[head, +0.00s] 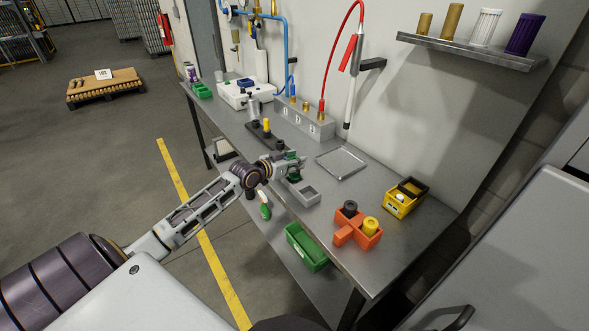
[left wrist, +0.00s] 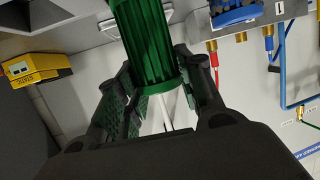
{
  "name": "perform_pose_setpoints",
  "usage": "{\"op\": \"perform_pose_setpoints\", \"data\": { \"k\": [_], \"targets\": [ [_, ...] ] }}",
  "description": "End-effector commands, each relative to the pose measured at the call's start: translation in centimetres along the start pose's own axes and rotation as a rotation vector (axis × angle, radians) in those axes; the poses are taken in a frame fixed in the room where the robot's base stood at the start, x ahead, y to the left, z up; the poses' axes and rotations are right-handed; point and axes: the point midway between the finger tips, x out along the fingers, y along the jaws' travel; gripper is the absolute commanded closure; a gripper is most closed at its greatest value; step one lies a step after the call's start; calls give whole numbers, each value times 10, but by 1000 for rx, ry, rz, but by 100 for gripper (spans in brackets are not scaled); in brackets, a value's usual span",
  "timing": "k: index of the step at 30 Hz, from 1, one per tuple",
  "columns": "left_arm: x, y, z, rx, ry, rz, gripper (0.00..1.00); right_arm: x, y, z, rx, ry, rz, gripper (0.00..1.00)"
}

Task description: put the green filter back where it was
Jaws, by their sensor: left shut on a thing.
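The green filter, a ribbed dark green cylinder, fills the upper middle of the left wrist view (left wrist: 148,42). My left gripper (left wrist: 158,85) is shut on it, with a finger on each side near its rimmed end. In the head view my left gripper (head: 293,167) is over the workbench, close above a small grey open box (head: 309,195). Only small green parts of the filter show there, and I cannot tell whether it touches the box. My right gripper is not in view.
A wall shelf (head: 470,52) at upper right holds brass, white and purple cylinders. On the bench (head: 370,215) are an orange holder (head: 350,236), a yellow bin (head: 408,204), a flat metal tray (head: 341,162) and a grey valve block (head: 296,119). A green bin (head: 306,247) sits lower, at the front.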

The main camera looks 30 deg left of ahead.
Motion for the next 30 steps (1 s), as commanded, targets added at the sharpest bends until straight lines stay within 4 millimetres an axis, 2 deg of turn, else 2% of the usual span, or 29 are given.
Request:
{"op": "perform_pose_setpoints", "data": {
  "k": [8, 19, 30],
  "targets": [
    [1, 0, 3, -1, -1, 0, 91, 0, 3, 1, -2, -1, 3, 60],
    [10, 0, 34, -1, -1, 0, 91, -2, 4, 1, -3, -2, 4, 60],
    [11, 0, 36, 0, 0, 0, 91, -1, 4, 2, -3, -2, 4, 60]
  ]
}}
